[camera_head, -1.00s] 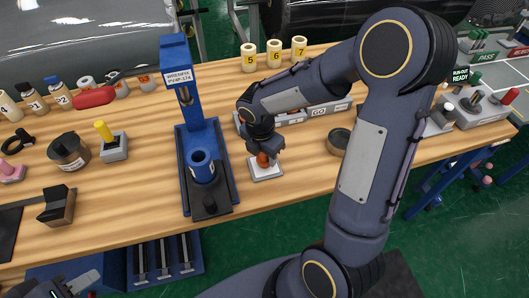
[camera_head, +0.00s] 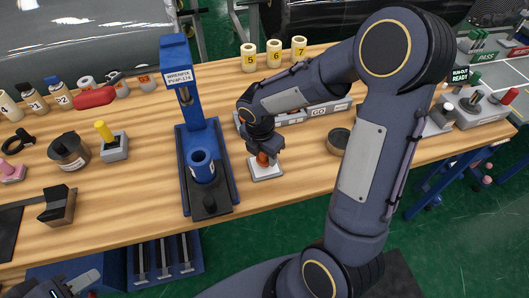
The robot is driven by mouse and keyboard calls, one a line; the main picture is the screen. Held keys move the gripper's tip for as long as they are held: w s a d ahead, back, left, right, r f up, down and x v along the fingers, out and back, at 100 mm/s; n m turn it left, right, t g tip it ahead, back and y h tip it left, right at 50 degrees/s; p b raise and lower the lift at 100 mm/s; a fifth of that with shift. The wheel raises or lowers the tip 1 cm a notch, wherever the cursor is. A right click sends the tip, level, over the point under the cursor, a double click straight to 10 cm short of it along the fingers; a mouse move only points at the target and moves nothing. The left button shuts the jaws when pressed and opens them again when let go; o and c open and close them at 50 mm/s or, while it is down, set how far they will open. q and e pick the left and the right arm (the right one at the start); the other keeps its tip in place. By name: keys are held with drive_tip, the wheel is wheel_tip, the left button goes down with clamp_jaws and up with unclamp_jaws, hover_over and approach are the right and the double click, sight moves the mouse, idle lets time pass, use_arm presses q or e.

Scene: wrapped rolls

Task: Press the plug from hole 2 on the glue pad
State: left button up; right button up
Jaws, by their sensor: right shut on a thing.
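My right gripper (camera_head: 264,148) points down over a small white square pad (camera_head: 267,174), which looks like the glue pad, on the wooden table. It is shut on an orange piece (camera_head: 263,160), which looks like the plug. The orange piece stands at the middle of the pad; its lower end seems to meet the pad, but contact is hard to tell. A long grey block with labels, one reading GO (camera_head: 318,111), lies behind my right arm and is partly hidden. No hole number can be read. My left gripper (camera_head: 82,284) is at the bottom left corner, partly cut off.
A blue press (camera_head: 190,120) stands close left of the pad. A dark round dish (camera_head: 339,141) lies to the right, beside my arm. Numbered rolls (camera_head: 275,56) stand at the back. Bare table lies in front of the pad.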

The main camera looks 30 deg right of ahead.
drive_tip(key=shift+r+p, duration=3.15)
drive_tip(key=shift+r, duration=0.4)
drive_tip(key=shift+f, duration=0.1)
